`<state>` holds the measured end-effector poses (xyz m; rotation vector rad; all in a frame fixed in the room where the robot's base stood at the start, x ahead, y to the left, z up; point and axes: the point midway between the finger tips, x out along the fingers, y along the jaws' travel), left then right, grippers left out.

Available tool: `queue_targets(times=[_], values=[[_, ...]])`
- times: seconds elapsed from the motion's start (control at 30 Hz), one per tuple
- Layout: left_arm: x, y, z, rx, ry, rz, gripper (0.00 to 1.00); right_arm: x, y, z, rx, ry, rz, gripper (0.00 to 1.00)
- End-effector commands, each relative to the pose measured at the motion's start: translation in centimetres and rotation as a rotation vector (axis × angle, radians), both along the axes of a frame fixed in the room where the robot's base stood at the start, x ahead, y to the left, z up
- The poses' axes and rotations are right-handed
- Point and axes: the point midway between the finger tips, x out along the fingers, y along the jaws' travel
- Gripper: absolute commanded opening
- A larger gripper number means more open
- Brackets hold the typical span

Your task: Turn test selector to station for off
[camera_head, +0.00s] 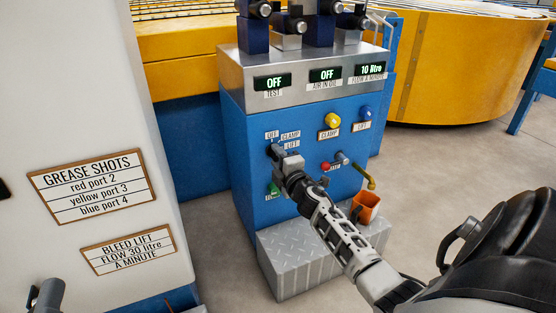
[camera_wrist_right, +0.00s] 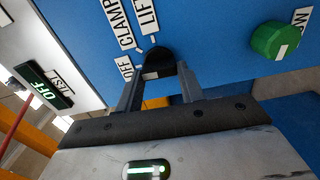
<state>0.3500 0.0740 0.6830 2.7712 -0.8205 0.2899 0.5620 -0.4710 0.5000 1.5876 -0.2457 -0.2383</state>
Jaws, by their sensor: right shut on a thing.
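The test selector is a black knob (camera_wrist_right: 158,62) on the blue panel, with the labels OFF (camera_wrist_right: 125,67), CLAMP (camera_wrist_right: 118,22) and LIFT (camera_wrist_right: 147,15) around it. In the head view the knob is mostly hidden behind my right gripper (camera_head: 283,158). In the right wrist view the fingers of my right gripper (camera_wrist_right: 158,88) are shut on the knob, one on each side. A pale mark shows on the knob; which label it points at is unclear. The TEST display (camera_head: 273,83) reads OFF. My left gripper is not clearly in view.
A green knob (camera_wrist_right: 276,40) sits near the selector. A yellow knob (camera_head: 333,120), a blue knob (camera_head: 364,112) and a red knob (camera_head: 325,167) are on the panel. An orange cup (camera_head: 366,207) stands out below. A grey tread-plate step (camera_head: 290,268) is at the foot.

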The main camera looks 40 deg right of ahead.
Motion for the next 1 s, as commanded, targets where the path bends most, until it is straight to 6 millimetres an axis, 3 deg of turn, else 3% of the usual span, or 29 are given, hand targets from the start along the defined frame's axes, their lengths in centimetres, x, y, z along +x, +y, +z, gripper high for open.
queue_targets(times=[0.63, 0.67, 0.7, 1.0], values=[[0.02, -0.06, 0.30, 0.002, -0.019, -0.001, 0.91, 0.01, -0.11, 0.09, -0.049, 0.015, -0.002, 0.15], [0.02, -0.06, 0.30, 0.002, -0.019, -0.001, 0.91, 0.01, -0.11, 0.09, -0.049, 0.015, -0.002, 0.46], [0.02, -0.06, 0.30, 0.002, -0.019, -0.001, 0.91, 0.01, -0.11, 0.09, -0.048, 0.014, -0.002, 0.58], [0.05, -0.01, 0.34, 0.001, -0.018, 0.001, 0.91, -0.07, -0.01, 0.03, -0.045, 0.014, -0.001, 0.60]])
